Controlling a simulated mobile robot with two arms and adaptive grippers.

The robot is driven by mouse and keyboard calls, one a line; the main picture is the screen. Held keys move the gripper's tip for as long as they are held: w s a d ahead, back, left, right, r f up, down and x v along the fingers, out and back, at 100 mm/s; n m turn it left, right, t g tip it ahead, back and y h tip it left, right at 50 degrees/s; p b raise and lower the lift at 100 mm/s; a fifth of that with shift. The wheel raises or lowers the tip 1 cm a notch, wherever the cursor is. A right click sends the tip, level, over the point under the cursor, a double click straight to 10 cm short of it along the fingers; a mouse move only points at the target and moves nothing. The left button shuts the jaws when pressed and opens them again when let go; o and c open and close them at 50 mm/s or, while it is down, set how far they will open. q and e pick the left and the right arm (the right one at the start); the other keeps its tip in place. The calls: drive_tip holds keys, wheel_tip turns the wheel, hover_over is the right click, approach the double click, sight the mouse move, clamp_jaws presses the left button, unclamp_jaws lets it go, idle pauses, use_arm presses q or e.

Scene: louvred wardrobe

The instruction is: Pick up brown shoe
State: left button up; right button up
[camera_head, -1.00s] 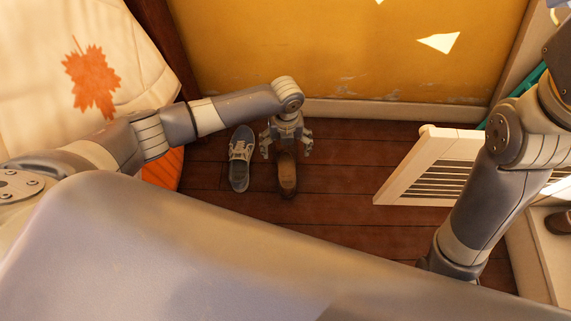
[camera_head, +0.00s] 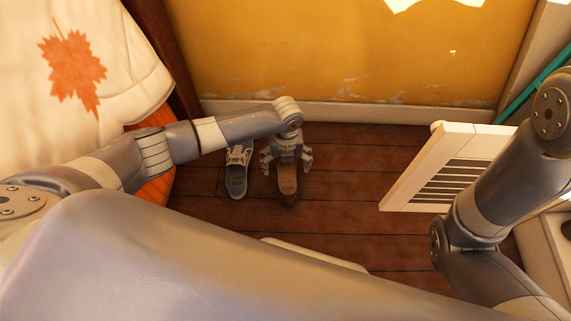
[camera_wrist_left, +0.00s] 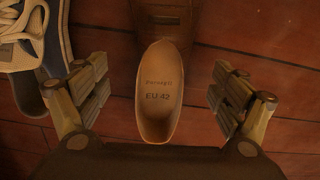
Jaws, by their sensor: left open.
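The brown shoe (camera_head: 287,181) lies on the dark wooden floor, partly hidden under my left gripper in the head view. In the left wrist view its pale insole (camera_wrist_left: 160,95), marked "EU 42", sits between the spread fingers. My left gripper (camera_head: 286,161) is open above the shoe, with one finger on either side. In the left wrist view the gripper (camera_wrist_left: 160,93) shows a gap between each finger and the shoe. My right arm shows at the right of the head view, but its gripper is out of the picture.
A grey-blue shoe with pale laces (camera_head: 238,174) stands just left of the brown shoe. A white louvred door (camera_head: 450,175) stands open at the right. A yellow wall (camera_head: 340,55) closes the back. The floor (camera_head: 335,215) between the brown shoe and the door is clear.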

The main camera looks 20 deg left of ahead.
sight(287, 176)
use_arm(q)
drive_tip(key=shift+s+d+f+b, duration=0.1)
drive_tip(key=shift+f+b, duration=1.1)
drive_tip(key=shift+f, duration=0.1)
drive_tip(key=shift+s+f+b, duration=0.1)
drive_tip(key=shift+f+b, duration=1.05)
drive_tip(key=shift+f, duration=0.1)
drive_tip(key=shift+r, duration=0.1)
drive_tip(key=c, duration=1.4)
